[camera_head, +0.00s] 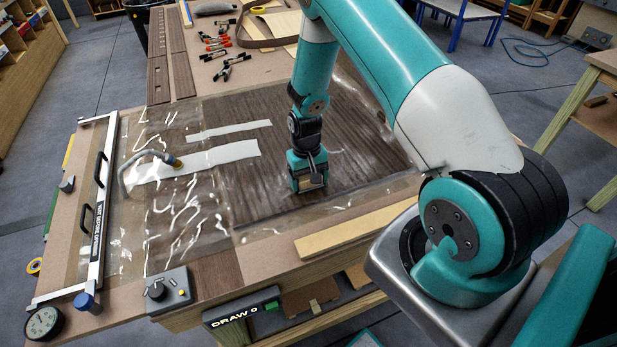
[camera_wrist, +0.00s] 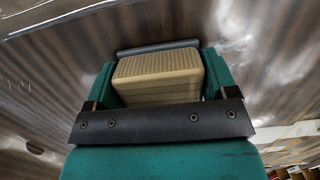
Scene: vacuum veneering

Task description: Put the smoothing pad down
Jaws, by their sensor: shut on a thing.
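The smoothing pad (camera_wrist: 158,75) is a tan block with a ribbed face, held between the jaws of my gripper (camera_wrist: 160,95) in the wrist view. In the head view my gripper (camera_head: 309,180) points down over the dark wood veneer (camera_head: 255,150), near its front edge. The pad (camera_head: 312,183) shows only in part there, at the bottom of the jaws. It is at or close to the surface; I cannot tell whether it touches. A clear, wrinkled film (camera_head: 180,220) covers the veneer and the left part of the table.
A pale wooden strip (camera_head: 355,230) lies along the front table edge. A control box (camera_head: 169,291), a gauge (camera_head: 43,322) and a metal bar frame (camera_head: 100,200) with black handles are at the left. Several clamps (camera_head: 222,50) lie at the back. A hose (camera_head: 150,160) runs to the film.

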